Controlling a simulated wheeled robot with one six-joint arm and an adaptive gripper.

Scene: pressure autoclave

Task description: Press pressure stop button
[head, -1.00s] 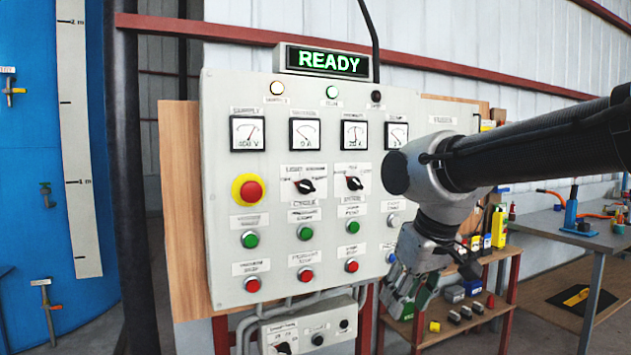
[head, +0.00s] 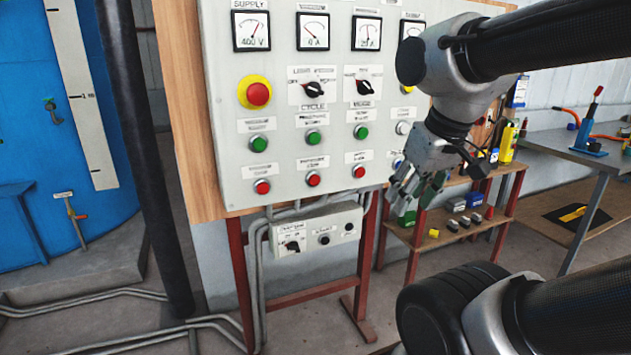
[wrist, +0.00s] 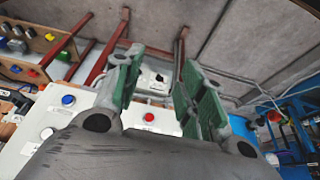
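A grey control panel (head: 235,185) carries a bottom row of three red buttons: left (head: 262,187), middle (head: 313,179) and right (head: 358,171). Their labels are blurred; I cannot read for sure which is the pressure stop button. My gripper (head: 408,200) hangs in front of the panel's lower right corner, right of the red buttons and apart from them. In the wrist view my gripper (wrist: 157,80) has its green-padded fingers spread with nothing between them. A red button (wrist: 149,117) shows beyond the gap; I cannot tell which one.
Green buttons (head: 259,144) sit above the red row, and a red emergency knob on yellow (head: 258,94) higher left. A small switch box (head: 344,228) hangs below the panel. A shelf with small items (head: 440,236) stands right. A blue button (wrist: 68,99) shows in the wrist view.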

